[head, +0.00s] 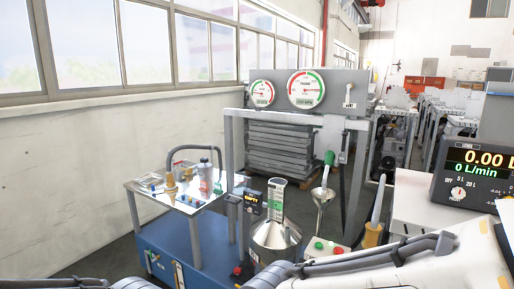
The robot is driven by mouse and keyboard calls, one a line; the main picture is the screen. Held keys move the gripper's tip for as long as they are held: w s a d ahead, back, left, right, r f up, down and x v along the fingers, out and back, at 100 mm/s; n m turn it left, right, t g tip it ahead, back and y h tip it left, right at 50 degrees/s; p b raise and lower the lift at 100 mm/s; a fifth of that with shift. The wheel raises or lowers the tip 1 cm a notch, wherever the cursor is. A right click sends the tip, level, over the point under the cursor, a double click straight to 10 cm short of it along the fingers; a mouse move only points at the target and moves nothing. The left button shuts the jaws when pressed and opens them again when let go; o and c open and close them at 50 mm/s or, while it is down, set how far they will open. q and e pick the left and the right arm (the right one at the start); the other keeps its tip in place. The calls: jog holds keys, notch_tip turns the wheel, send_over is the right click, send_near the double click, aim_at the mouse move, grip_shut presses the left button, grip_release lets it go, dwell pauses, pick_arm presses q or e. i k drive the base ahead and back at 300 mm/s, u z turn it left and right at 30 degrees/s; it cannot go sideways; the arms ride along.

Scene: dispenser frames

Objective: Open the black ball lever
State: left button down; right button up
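I cannot clearly pick out a black ball lever in the head view. A steel conical vessel (276,240) stands at bottom centre, with a small black "EMPTY" display (252,201) and a green-marked sight gauge (277,193) above it. Small dark and red fittings (237,270) sit at its lower left, too small to make out. A green handle (329,158) stands above a steel funnel (322,196) to the right. Parts of my arms cross the bottom edge. Neither gripper's fingertips show.
A grey frame panel (335,80) carries two round gauges (306,89) and a small switch lever (348,92). A table with small items (188,186) stands on a blue base (185,240) at left. A flow display (475,175) is at right.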

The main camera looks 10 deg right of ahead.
aim_at(345, 133)
jog(key=u, duration=0.4)
jog(key=k, duration=0.55)
jog(key=u, duration=0.25)
jog(key=i, duration=0.9)
jog(key=z, duration=0.8)
jog(key=i, duration=1.15)
jog(key=z, duration=1)
jog(key=i, duration=0.4)
jog(key=z, duration=0.25)
